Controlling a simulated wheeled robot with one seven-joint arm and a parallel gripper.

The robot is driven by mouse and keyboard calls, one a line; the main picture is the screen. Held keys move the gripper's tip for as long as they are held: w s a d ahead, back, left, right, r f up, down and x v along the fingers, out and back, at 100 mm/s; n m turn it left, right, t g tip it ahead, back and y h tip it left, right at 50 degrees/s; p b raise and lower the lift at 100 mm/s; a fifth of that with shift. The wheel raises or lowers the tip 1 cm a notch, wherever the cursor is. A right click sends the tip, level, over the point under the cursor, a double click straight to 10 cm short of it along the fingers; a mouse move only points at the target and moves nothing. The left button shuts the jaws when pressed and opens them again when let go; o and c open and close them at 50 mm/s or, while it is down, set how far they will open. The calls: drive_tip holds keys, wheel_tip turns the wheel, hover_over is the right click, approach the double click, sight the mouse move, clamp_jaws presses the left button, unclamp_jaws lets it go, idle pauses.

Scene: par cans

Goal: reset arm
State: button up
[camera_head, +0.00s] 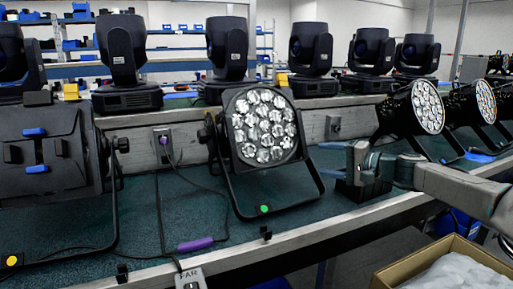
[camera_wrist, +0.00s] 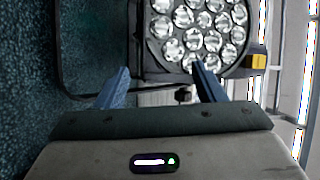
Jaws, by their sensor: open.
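My gripper (camera_head: 342,165) reaches in from the right over the bench, just right of the middle par can (camera_head: 263,125). Its two blue fingers stand apart in the wrist view (camera_wrist: 160,82), with nothing held between them. The par can's round face of clear lenses (camera_wrist: 195,32) shows beyond the fingers in the wrist view. The can stands tilted on its black yoke, with a green dot on the yoke's foot. The gripper looks apart from it.
A black fixture (camera_head: 50,150) stands at left; further par cans (camera_head: 425,107) stand at right. A purple-sleeved cable (camera_head: 195,244) lies on the bench mat. Moving heads (camera_head: 310,48) line the raised shelf. A cardboard box (camera_head: 450,250) sits below the bench's front edge.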

drive_tip(key=s+a+f+n+g+h+p, duration=0.35)
drive_tip(key=s+a+g+h+p, duration=0.25)
drive_tip(key=s+a+p, duration=0.6)
drive_tip(key=s+d+r+n+h+p, duration=0.1)
drive_tip(key=s+d+r+h+p, duration=0.1)
drive_tip(key=s+r+p, duration=0.3)
drive_tip(key=s+d+r+n+h+p, duration=0.1)
drive_tip(key=s+r+p, duration=0.4)
drive_tip(key=s, duration=0.5)
drive_tip(key=s+d+r+n+g+h+p, duration=0.1)
drive_tip(key=s+d+r+h+p, duration=0.3)
drive_tip(key=s+p, duration=0.4)
drive_tip(key=shift+v, duration=0.85)
